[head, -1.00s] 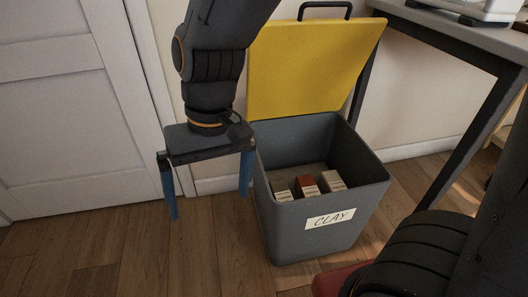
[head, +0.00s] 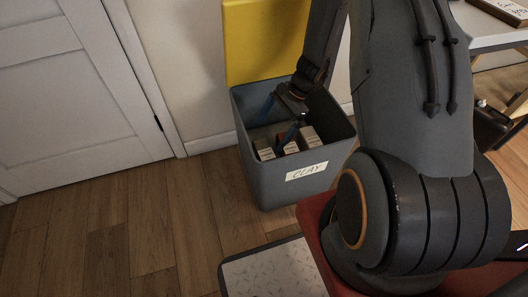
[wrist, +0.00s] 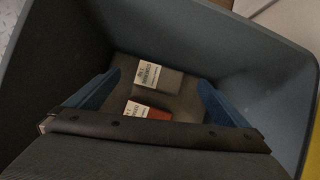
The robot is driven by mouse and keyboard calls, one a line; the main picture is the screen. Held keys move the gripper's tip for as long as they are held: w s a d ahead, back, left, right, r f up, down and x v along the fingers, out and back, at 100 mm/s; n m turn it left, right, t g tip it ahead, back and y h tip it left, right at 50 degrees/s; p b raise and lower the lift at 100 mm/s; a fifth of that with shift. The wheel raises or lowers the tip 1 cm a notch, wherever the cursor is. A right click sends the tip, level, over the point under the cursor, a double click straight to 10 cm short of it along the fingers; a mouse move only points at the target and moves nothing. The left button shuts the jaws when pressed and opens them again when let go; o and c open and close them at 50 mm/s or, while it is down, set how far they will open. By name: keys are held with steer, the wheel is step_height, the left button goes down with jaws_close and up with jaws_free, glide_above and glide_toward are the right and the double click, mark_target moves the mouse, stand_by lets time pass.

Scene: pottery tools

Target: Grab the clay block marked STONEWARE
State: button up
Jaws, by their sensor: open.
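Three clay blocks lie on the floor of the grey bin (head: 270,185) labelled CLAY. In the head view they are a pale-labelled left block (head: 263,149), a reddish middle block (head: 287,144) and a pale-labelled right block (head: 309,137). The label words are too small to read there. My gripper (head: 271,132) is open and reaches down into the bin, its blue fingers apart. In the wrist view a grey block (wrist: 170,78) with a white printed label lies between the fingertips. A red block (wrist: 152,112) is partly hidden behind the gripper's bar.
The bin walls stand close around my gripper. The yellow lid (head: 262,45) is raised at the back. A white door (head: 70,95) is at left, and a table (head: 490,30) at right.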

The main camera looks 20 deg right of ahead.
mark_target(259, 155)
steer(key=a+f+b, duration=0.1)
steer(key=f, duration=0.3)
steer(key=a+f+m+b, duration=0.1)
steer(key=a+f+b, duration=0.1)
steer(key=f, duration=0.3)
steer(key=a+f+m+b, duration=0.1)
steer(key=a+f, duration=0.1)
steer(key=f, duration=0.3)
steer(key=shift+w+y, duration=0.2)
steer(key=shift+y, duration=0.2)
steer(key=c, duration=1.7)
